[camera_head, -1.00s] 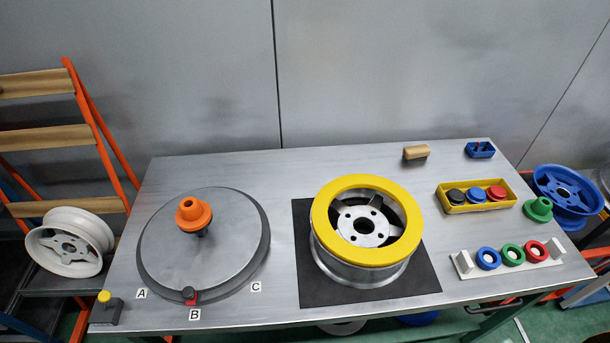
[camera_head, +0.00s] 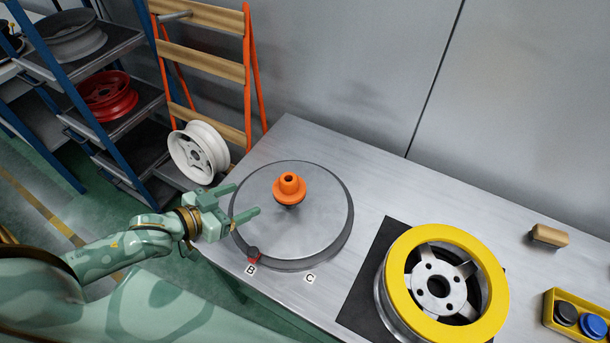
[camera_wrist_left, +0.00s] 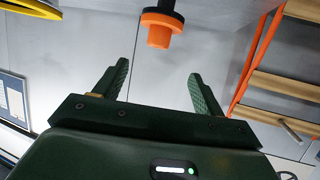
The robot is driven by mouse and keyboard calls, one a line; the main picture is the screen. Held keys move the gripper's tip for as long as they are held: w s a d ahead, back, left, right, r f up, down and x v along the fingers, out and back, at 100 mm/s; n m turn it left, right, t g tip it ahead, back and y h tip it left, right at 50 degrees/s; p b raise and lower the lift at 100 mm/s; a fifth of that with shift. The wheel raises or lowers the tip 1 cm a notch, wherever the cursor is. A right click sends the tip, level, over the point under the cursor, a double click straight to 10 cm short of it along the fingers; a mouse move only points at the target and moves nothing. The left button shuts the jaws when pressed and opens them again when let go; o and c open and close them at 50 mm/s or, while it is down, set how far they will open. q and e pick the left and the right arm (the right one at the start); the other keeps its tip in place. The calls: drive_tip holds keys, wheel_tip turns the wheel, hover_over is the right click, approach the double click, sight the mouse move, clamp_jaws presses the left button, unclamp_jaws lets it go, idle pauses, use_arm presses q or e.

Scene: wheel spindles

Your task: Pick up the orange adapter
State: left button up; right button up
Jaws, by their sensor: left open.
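The orange adapter (camera_head: 289,187) is a stepped, flanged piece with a hole in its top. It sits on a dark spindle at the middle of the round grey turntable (camera_head: 320,222). In the left wrist view the adapter (camera_wrist_left: 159,32) appears upside down, beyond the fingertips and between their lines. My left gripper (camera_head: 246,199) is open and empty at the left edge of the turntable, with its fingers pointing toward the adapter and a gap between them. My right gripper does not show.
A wheel with a yellow ring (camera_head: 403,315) stands on a black mat (camera_head: 358,300) to the right. A red stop with a dark knob (camera_head: 254,255) is at the turntable's front edge by label B. A wooden block (camera_head: 549,236) lies farther right. A white wheel (camera_head: 198,152) is behind on the left.

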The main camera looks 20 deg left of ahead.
sight(281, 185)
use_arm(q)
drive_tip(key=b+x, duration=0.2)
drive_tip(key=x, duration=0.8)
drive_tip(key=shift+w+d, duration=0.15)
drive_tip(key=shift+w, duration=0.2)
drive_tip(key=b+x, duration=0.1)
drive_tip(key=x, duration=0.4)
drive_tip(key=shift+w+d+f+b, duration=0.15)
drive_tip(key=shift+d+f+b, duration=0.1)
drive_tip(key=shift+f+b, duration=0.05)
drive_tip(key=shift+c, duration=0.9)
drive_tip(key=c, duration=0.9)
